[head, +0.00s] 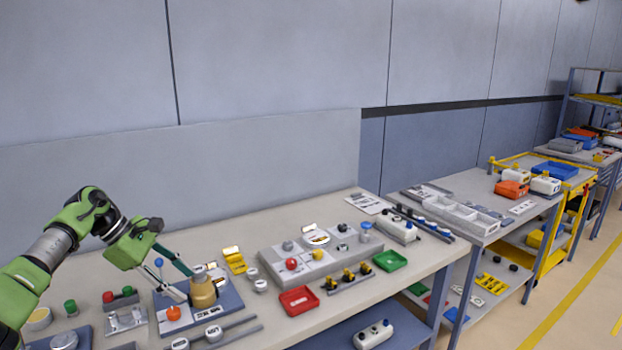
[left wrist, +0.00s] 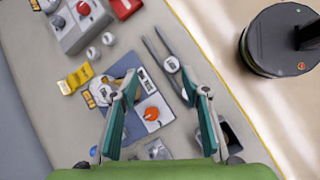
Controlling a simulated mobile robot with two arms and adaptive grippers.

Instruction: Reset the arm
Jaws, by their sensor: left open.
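My left arm comes in from the left in the head view, its green gripper (head: 188,287) open above the left part of the workbench. In the left wrist view the gripper's teal fingers (left wrist: 160,82) are spread wide with nothing held between them. Below them lies a blue plate (head: 229,301) bearing a brass-coloured cylinder (head: 203,293) and an orange knob (head: 173,314). The orange knob also shows in the left wrist view (left wrist: 151,114), between the fingers. In the head view the fingertips overlap the cylinder; I cannot tell whether they touch it. My right gripper is not in view.
A grey panel (head: 275,264), a red tray (head: 299,301) and a green tray (head: 390,260) sit on the bench. Red and green knobs stand near the arm. A yellow bracket (head: 234,260) lies behind the plate. Space above the bench is clear up to the wall.

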